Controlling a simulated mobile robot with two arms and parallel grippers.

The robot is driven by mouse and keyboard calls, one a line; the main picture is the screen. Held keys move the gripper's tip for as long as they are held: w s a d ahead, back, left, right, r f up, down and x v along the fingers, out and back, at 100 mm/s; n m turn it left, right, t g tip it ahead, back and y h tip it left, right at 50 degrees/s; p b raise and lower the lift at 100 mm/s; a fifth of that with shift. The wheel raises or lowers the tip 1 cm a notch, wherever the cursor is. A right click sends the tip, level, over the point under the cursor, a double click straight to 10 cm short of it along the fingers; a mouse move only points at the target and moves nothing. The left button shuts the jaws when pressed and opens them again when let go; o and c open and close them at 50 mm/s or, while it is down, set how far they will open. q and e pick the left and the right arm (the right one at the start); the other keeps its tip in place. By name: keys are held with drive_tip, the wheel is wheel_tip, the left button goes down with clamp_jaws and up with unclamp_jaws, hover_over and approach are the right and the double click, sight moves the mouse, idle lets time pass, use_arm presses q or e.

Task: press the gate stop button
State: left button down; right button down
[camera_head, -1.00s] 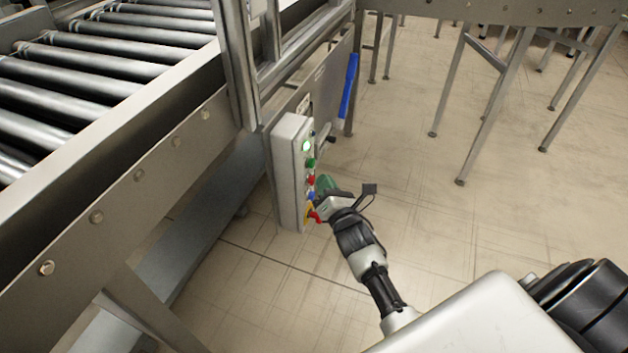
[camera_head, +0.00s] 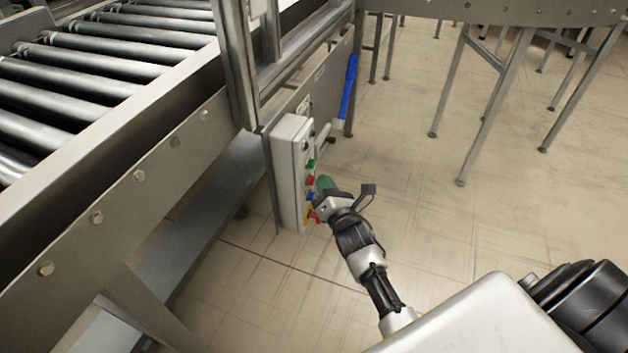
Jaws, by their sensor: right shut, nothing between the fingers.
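The control box (camera_head: 287,175) is a pale upright box on the conveyor frame. Its right-hand face carries a dark round lamp (camera_head: 306,146) at the top, then a green button (camera_head: 311,164), a red button (camera_head: 310,181), a blue button (camera_head: 311,196) and a red-and-yellow switch (camera_head: 313,216). Which one is the gate stop button I cannot read from a label. My right gripper (camera_head: 323,184), with greenish fingertips, is shut and empty, just right of the red button. I cannot tell whether it touches. My left gripper is out of view.
A roller conveyor (camera_head: 95,175) fills the left side. A blue-handled lever (camera_head: 349,85) stands behind the box, beside a metal post. Metal table legs (camera_head: 490,105) stand at the back right. The floor (camera_head: 480,220) right of my arm is clear.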

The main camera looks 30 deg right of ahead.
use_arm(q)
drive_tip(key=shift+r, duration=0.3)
use_arm(e)
drive_tip(key=shift+s+d, duration=0.35)
drive_tip(key=shift+s, duration=0.15)
